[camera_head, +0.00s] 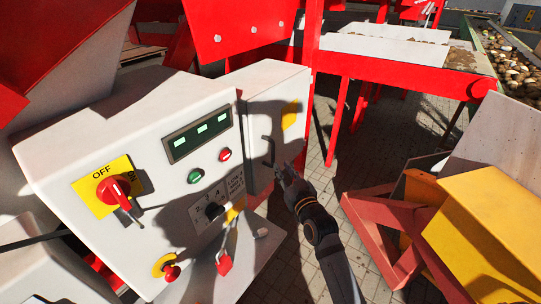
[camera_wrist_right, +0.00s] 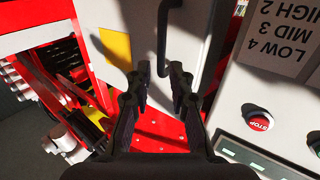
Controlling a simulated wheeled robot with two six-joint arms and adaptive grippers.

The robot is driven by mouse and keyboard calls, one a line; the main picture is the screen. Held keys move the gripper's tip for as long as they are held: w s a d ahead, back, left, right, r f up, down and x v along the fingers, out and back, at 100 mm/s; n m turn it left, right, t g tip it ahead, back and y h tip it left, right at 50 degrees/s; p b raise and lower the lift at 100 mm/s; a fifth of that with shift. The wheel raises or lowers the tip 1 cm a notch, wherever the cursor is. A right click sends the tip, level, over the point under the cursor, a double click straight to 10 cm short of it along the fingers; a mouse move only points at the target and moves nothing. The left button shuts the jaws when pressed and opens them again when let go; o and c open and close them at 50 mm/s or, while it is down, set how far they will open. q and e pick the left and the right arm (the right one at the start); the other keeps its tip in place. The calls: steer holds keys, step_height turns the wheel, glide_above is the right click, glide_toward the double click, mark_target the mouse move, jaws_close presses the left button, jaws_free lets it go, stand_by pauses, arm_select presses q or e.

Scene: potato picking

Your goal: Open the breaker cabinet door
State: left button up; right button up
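The breaker cabinet's pale grey door (camera_head: 259,113) stands just right of the control panel in the head view, with a yellow label (camera_head: 290,113) on it. Its dark bar handle (camera_head: 268,151) is upright near the door's left edge. I cannot tell whether the door is slightly ajar. My right gripper (camera_head: 282,172) is just below and right of the handle in the head view. In the right wrist view my right gripper (camera_wrist_right: 160,76) is open and empty, with the handle (camera_wrist_right: 163,36) ahead between its fingertip directions, seemingly apart from them. My left gripper is out of view.
The control panel (camera_head: 150,125) carries a red rotary switch (camera_head: 113,190), a green button (camera_head: 195,176) and a red stop button (camera_head: 225,154). Red machine frames (camera_head: 400,75) stand behind. Yellow and red machinery (camera_head: 480,235) lies to the right, with open paved floor (camera_head: 325,185) between.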

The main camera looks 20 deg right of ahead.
mark_target(273, 154)
steer(key=w, duration=0.6)
steer(key=w+a, duration=0.1)
steer(key=w, duration=0.1)
steer(key=shift+w+f, duration=0.1)
steer(key=shift+w, duration=0.3)
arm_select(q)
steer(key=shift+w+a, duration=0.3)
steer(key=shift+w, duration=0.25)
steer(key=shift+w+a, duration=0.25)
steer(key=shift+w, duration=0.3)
arm_select(e)
steer(key=c, duration=0.4)
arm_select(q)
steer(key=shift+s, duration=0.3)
arm_select(e)
jaws_close()
steer(key=shift+d, duration=0.1)
